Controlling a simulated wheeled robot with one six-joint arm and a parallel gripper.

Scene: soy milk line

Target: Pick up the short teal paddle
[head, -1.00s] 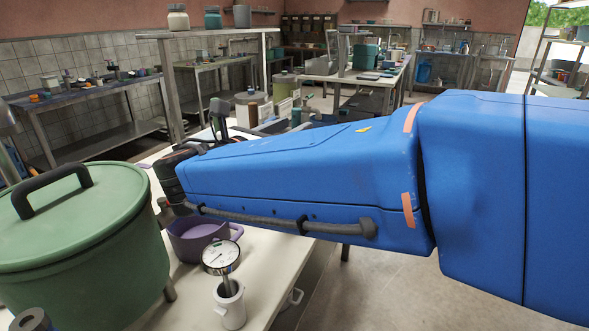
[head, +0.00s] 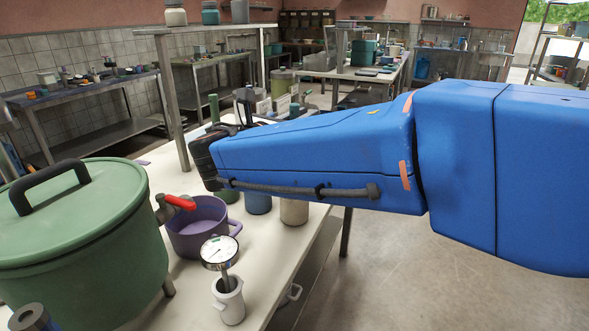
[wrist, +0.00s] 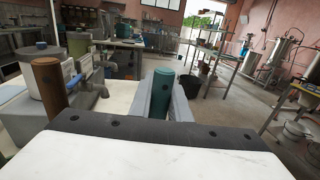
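In the wrist view, an upright teal cylindrical handle (wrist: 162,94), which looks like the short teal paddle's, stands between the two grey fingers of my gripper (wrist: 161,103). The fingers sit close along both sides, with little gap to see; whether they press on it I cannot tell. Its lower part is hidden behind the gripper's dark front. In the head view, a green-teal upright handle (head: 214,107) shows just behind my wrist; my gripper is mostly hidden there.
A brown upright handle (wrist: 48,85) stands left of the gripper. In the head view, a green lidded pot (head: 85,235) with a red-handled tap, a purple pot (head: 196,232) and a dial gauge (head: 219,252) in a white jug (head: 229,300) stand on the table. Open floor lies right.

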